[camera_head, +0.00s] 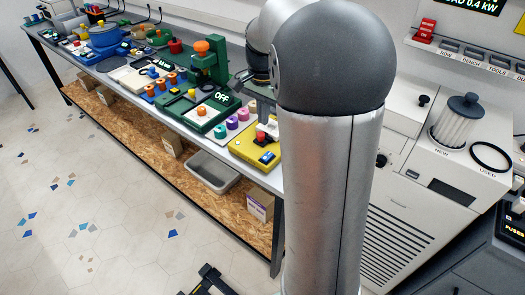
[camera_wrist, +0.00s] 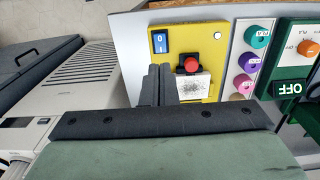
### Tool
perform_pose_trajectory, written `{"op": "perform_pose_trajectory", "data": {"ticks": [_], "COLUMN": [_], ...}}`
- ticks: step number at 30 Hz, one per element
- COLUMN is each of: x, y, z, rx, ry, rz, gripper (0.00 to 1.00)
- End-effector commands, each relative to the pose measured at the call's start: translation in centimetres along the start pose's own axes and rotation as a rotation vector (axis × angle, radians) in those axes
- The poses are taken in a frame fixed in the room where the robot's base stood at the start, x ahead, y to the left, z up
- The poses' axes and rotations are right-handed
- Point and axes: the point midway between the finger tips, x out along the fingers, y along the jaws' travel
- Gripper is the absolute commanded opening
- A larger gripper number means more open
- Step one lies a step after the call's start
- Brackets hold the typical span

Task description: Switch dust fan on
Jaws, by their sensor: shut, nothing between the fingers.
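A yellow box (camera_head: 243,149) lies at the near end of the bench. It carries a blue rocker switch (camera_head: 267,157) and a red round button (camera_head: 261,136). No readable label names the dust fan, and the rocker's position is unclear. My gripper (camera_wrist: 158,68) is shut and empty. Its fingertips appear just below the rocker and left of the button; contact cannot be told.
Pink, purple and teal round pieces (camera_wrist: 257,37) and a green box marked OFF (camera_wrist: 290,88) are beside the yellow box. A pale cabinet (camera_head: 428,190) with a filter (camera_head: 455,120) stands right. Tiled floor (camera_head: 100,200) lies open in front of the bench.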

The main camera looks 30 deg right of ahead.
Motion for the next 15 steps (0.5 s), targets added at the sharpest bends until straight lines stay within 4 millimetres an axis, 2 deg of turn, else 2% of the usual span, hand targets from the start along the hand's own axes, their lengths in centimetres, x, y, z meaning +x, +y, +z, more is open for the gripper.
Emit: {"op": "perform_pose_trajectory", "data": {"ticks": [5,15], "x": [2.1,9.2], "y": [0.1,0.1], "z": [0.1,0.1], "rx": [0.000,0.000], "ry": [-0.003,-0.004], "rz": [0.003,0.004], "gripper": [0.00,0.00]}}
